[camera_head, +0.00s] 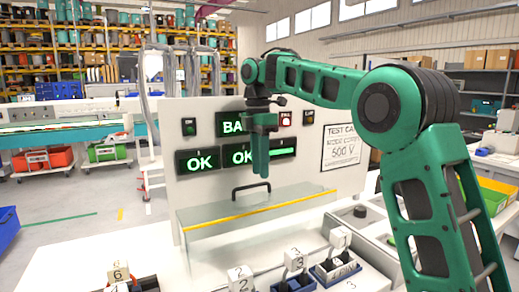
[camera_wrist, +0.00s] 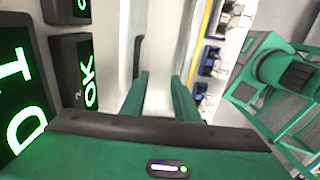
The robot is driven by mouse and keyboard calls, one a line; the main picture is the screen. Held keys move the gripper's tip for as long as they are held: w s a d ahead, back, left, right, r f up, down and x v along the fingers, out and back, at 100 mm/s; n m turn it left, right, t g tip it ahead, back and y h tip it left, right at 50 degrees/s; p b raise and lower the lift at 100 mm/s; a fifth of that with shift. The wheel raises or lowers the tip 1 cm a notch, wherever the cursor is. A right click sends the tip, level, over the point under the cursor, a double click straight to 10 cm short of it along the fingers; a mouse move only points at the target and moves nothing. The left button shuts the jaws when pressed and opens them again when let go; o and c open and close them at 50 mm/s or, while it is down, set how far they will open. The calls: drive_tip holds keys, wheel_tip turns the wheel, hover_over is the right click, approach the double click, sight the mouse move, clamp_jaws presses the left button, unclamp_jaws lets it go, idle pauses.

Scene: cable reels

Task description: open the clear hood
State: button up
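The clear hood (camera_head: 262,222) is a see-through box in front of the white test panel, with a yellow strip along its edge. It looks closed. Its black bar handle (camera_head: 251,188) stands up behind the strip. My gripper (camera_head: 262,174) points down just above and slightly right of the handle. In the wrist view my gripper (camera_wrist: 161,76) has its two green fingers apart with nothing between them. The handle (camera_wrist: 138,57) shows there beyond the left finger's tip. I cannot tell whether the finger touches it.
The white panel (camera_head: 175,130) with lit OK displays (camera_head: 202,163) stands close behind my gripper. Small numbered blocks and dark holders (camera_head: 295,282) sit in front of the hood. A yellow bin (camera_head: 495,186) is at the right. Shelves of reels stand far behind.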

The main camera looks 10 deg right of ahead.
wheel_tip(320, 180, up, 8)
drive_tip(key=shift+w, duration=0.45)
drive_tip(key=shift+f, duration=0.1)
drive_tip(key=s+d+f+m, duration=0.6)
drive_tip(key=s+d+m, duration=0.25)
drive_tip(key=d, duration=0.25)
drive_tip(key=s+d+f+m, duration=0.5)
drive_tip(key=s+d+m, duration=0.3)
drive_tip(key=s+d, duration=0.2)
drive_tip(key=s+d+f+m, duration=0.2)
drive_tip(key=s+f+m, duration=0.1)
drive_tip(key=s+f, duration=0.2)
drive_tip(key=s+d+f+m, duration=0.3)
drive_tip(key=s+f, duration=0.3)
drive_tip(key=s, duration=0.4)
drive_tip(key=s+d+f+m+t, duration=0.1)
drive_tip(key=s+d+f+m, duration=0.2)
drive_tip(key=s+f+m, duration=0.2)
drive_tip(key=s+f, duration=0.1)
drive_tip(key=s, duration=0.2)
drive_tip(key=shift+y, duration=0.3)
drive_tip(key=shift+m, duration=0.25)
